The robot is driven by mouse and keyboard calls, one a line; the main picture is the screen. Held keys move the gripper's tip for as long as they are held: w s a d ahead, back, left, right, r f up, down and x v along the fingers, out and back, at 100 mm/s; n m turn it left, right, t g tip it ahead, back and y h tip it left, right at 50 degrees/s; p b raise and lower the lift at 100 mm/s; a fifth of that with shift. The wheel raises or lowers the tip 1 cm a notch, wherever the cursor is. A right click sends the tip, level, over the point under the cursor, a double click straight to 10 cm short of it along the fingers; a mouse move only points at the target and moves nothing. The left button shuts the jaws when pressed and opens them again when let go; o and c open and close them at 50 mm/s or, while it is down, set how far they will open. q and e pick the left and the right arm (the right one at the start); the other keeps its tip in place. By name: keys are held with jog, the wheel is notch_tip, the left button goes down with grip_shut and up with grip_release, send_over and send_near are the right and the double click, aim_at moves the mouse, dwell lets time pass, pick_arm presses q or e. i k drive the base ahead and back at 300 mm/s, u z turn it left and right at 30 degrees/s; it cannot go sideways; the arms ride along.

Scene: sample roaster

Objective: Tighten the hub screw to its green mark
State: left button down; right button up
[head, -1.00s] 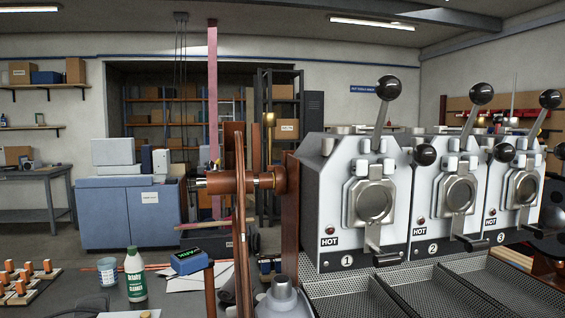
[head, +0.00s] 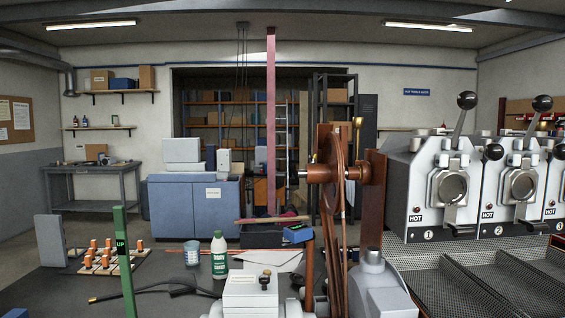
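A large wheel (head: 336,225) stands nearly edge-on right of the centre, left of the roasters. Its copper-coloured hub (head: 322,174) sticks out to the left, with a small metallic end (head: 302,174). I cannot make out a separate hub screw or a green mark on it at this size and angle. Neither of my grippers shows in the view.
Numbered roasters marked HOT (head: 437,190) stand at the right.

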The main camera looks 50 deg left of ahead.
aim_at(313, 160)
jog(key=k, duration=0.4)
jog(key=u, duration=1.35)
